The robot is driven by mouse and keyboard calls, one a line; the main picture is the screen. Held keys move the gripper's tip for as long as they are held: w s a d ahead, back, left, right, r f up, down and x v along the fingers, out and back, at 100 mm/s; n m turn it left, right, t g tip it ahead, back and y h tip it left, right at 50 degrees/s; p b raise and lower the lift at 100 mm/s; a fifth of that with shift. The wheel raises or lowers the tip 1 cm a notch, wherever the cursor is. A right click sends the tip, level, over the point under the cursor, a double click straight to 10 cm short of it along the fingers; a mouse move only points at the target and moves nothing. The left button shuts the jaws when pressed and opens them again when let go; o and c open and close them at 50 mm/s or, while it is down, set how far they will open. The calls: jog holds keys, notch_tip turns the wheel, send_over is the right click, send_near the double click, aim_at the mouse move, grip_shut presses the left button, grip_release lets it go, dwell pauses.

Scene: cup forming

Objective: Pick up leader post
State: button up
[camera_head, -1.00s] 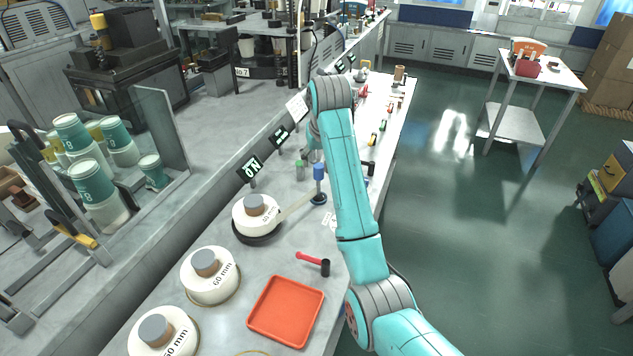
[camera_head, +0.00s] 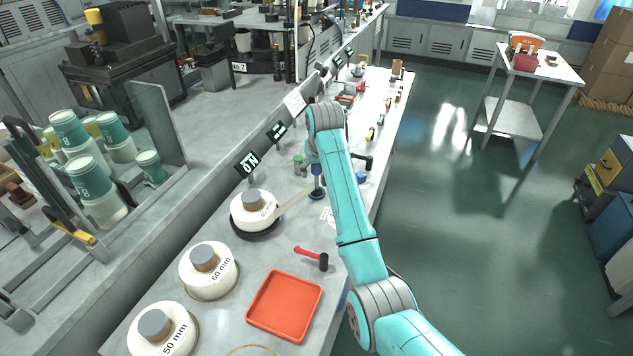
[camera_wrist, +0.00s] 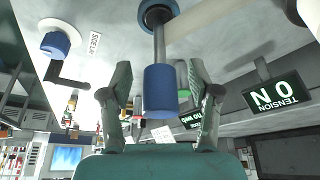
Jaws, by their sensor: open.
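The leader post (camera_head: 316,181), as I take it, is a thin upright metal rod with a blue cylindrical top and a round dark base. It stands on the bench beside my arm in the head view. In the wrist view its blue top (camera_wrist: 160,92) lies between the two fingers of my gripper (camera_wrist: 160,78), with visible gaps on both sides. My gripper is open and empty. In the head view it is mostly hidden by my own arm.
A pale strip (camera_head: 293,202) runs from a white roll (camera_head: 248,214) toward the post's base. A black crank (camera_head: 362,161) stands right of the arm.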

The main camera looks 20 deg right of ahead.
jog(key=shift+c, duration=0.3)
grip_shut()
jog(key=shift+r, duration=0.1)
jog(key=shift+r, duration=0.1)
